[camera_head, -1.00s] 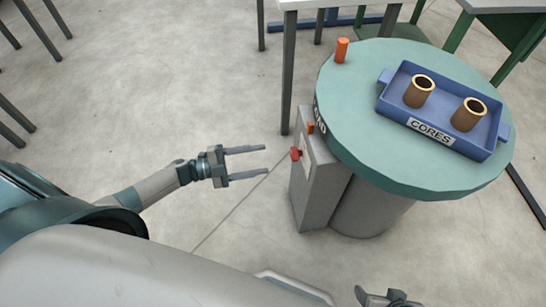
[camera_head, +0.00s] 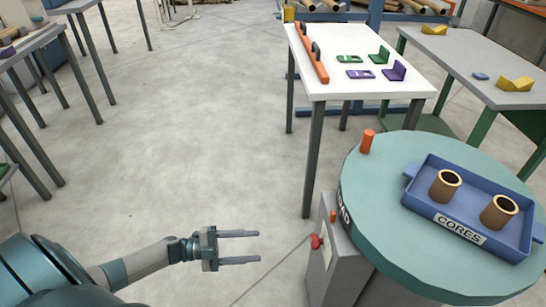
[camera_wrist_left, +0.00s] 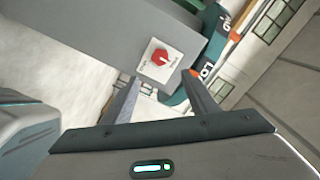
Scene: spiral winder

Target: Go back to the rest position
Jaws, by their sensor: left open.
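My left gripper (camera_head: 257,247) is open and empty in the head view, over bare floor to the left of the round green turntable (camera_head: 385,235). Its two fingers point right, toward the red knob (camera_head: 316,241) on the grey cabinet (camera_head: 345,262), with a gap between. In the left wrist view, the open fingers (camera_wrist_left: 160,100) frame the view below the red knob on its white plate (camera_wrist_left: 160,58). My right gripper is not in the head view.
A blue tray (camera_head: 412,203) marked CORES holds two brown cores on the turntable, near an orange peg (camera_head: 367,142). A white table (camera_head: 390,88) with green, purple and orange parts stands behind. A grey table (camera_head: 460,65) is at right. Floor at left centre is clear.

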